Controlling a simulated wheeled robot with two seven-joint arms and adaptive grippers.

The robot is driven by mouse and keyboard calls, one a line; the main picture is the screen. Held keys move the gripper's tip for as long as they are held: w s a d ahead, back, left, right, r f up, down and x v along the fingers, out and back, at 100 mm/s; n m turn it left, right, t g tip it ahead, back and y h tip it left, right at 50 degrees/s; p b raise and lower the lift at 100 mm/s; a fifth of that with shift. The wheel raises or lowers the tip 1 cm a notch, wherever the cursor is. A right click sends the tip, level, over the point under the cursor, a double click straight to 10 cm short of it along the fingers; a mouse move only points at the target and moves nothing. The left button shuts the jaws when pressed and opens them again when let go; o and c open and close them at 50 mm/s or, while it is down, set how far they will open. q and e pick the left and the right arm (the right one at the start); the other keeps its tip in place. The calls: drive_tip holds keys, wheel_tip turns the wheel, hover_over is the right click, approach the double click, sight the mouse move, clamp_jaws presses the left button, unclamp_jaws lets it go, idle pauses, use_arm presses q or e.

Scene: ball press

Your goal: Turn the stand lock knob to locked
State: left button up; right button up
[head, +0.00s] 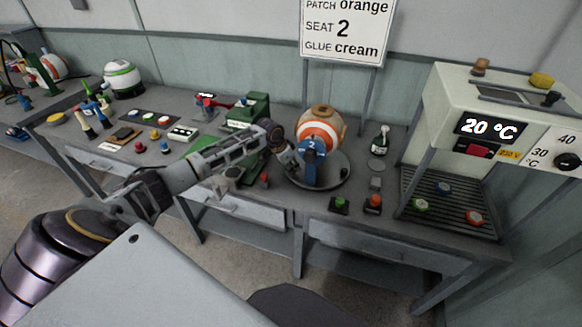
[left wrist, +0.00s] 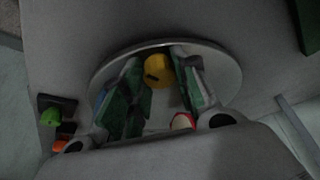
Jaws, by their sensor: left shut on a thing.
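The ball stand has a round grey base plate (head: 338,181) on the bench, also seen in the left wrist view (left wrist: 232,82). An orange and white ball (head: 322,128) sits above it, with a blue part (head: 313,150) marked 2 in front. My left gripper (head: 291,160) is at the left side of the stand. In the left wrist view a yellow knob (left wrist: 158,69) with a dark slot or mark sits between the fingertips of my left gripper (left wrist: 157,78), which is shut on it. The gripper hides the knob in the head view. I cannot read the lock position. My right gripper is not shown.
A green button box (head: 340,204) and an orange-red one (head: 374,203) stand at the bench front. A small bottle (head: 381,138) is right of the stand. The heater cabinet (head: 480,105) reads 20 °C. A green press (head: 252,112) stands left, close to my arm.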

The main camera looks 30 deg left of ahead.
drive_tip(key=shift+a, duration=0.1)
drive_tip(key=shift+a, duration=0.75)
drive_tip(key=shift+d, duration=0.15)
use_arm(q)
drive_tip(key=o, duration=1)
drive_tip(key=shift+v, duration=1)
drive_tip(key=v, duration=1)
drive_tip(key=shift+s, duration=0.1)
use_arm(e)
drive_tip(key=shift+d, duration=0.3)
